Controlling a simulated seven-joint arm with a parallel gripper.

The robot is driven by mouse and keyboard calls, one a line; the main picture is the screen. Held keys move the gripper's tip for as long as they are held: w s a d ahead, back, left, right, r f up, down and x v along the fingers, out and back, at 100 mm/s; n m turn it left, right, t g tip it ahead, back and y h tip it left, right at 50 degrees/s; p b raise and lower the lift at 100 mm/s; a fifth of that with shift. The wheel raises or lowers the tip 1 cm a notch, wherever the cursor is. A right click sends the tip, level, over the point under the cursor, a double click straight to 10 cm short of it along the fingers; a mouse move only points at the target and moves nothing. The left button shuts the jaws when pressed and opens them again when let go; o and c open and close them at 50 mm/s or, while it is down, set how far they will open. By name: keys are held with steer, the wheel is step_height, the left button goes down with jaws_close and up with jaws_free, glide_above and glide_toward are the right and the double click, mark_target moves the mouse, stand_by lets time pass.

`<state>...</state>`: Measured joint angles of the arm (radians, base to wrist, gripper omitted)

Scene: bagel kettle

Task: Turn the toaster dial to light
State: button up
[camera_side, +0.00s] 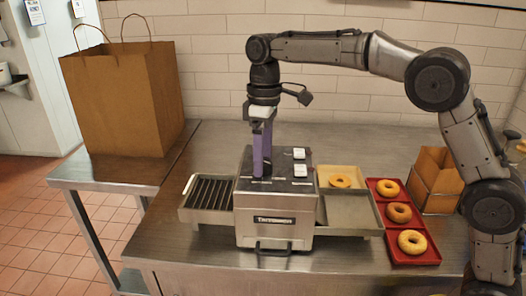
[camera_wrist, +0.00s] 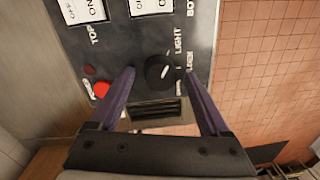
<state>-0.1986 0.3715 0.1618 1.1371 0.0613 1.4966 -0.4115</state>
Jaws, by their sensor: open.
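The toaster (camera_side: 272,215) stands on the steel counter, its control panel on top. The black dial (camera_wrist: 160,72) shows in the wrist view, with a white pointer mark on it and the printed word LIGHT beside it; a second label is partly hidden by a finger. My gripper (camera_wrist: 158,82) is open, its purple fingers on either side of the dial; I cannot tell whether they touch it. In the side view my gripper (camera_side: 262,168) points down at the left part of the panel and hides the dial.
Two white switches (camera_side: 299,160) and a red button (camera_wrist: 101,89) are on the panel. A slatted rack (camera_side: 210,193) is left of the toaster. At right are a metal tray (camera_side: 350,210), a red tray (camera_side: 425,257) with bagels and a brown box (camera_side: 437,180). A paper bag (camera_side: 120,100) stands left.

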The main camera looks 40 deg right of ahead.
step_height(320, 180, up, 12)
steer(key=shift+w+d, duration=0.2)
steer(key=shift+d, duration=0.1)
stand_by(0.3)
stand_by(0.4)
steer(key=s+d+r+m+t, duration=0.1)
steer(key=s+d+r, duration=0.25)
steer(key=s, duration=0.55)
steer(key=s+d+r+m+t, duration=0.1)
steer(key=s+d+r+t, duration=0.2)
steer(key=s, duration=0.5)
steer(key=s+d+f+m, duration=0.3)
steer(key=s+f, duration=0.6)
steer(key=s, duration=0.2)
step_height(320, 180, down, 12)
steer(key=s+m+t, duration=0.2)
steer(key=shift+d+h, duration=0.25)
steer(key=shift+h, duration=0.05)
